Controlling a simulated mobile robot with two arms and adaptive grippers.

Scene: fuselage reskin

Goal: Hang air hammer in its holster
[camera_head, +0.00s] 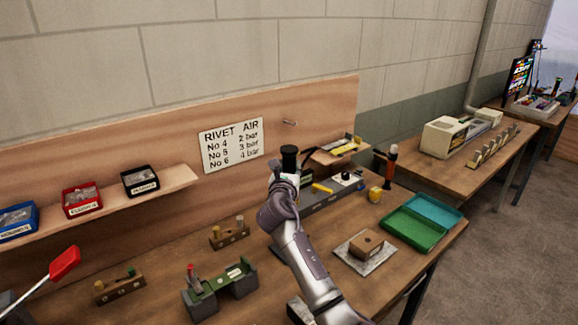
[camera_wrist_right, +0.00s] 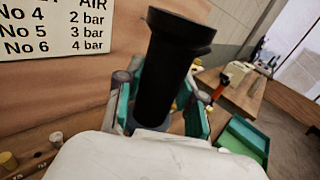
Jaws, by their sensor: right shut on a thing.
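My right gripper (camera_head: 291,176) is shut around a black cylinder with a wider flared top, which looks like the air hammer (camera_head: 289,155). In the right wrist view the teal-lined fingers (camera_wrist_right: 158,98) sit on either side of the black cylinder (camera_wrist_right: 170,75), which stands roughly upright and hides what is behind it. The gripper is above the bench, in front of the back board. I cannot make out a holster for certain. A tool with an orange body and dark ends (camera_head: 390,162) stands upright at the bench's far right. My left gripper is not in view.
A small peg (camera_head: 289,121) sticks out of the back board beside the rivet sign (camera_head: 232,145). Green (camera_head: 409,229) and teal trays lie at the right. A wooden block (camera_head: 366,243) sits on a metal plate.

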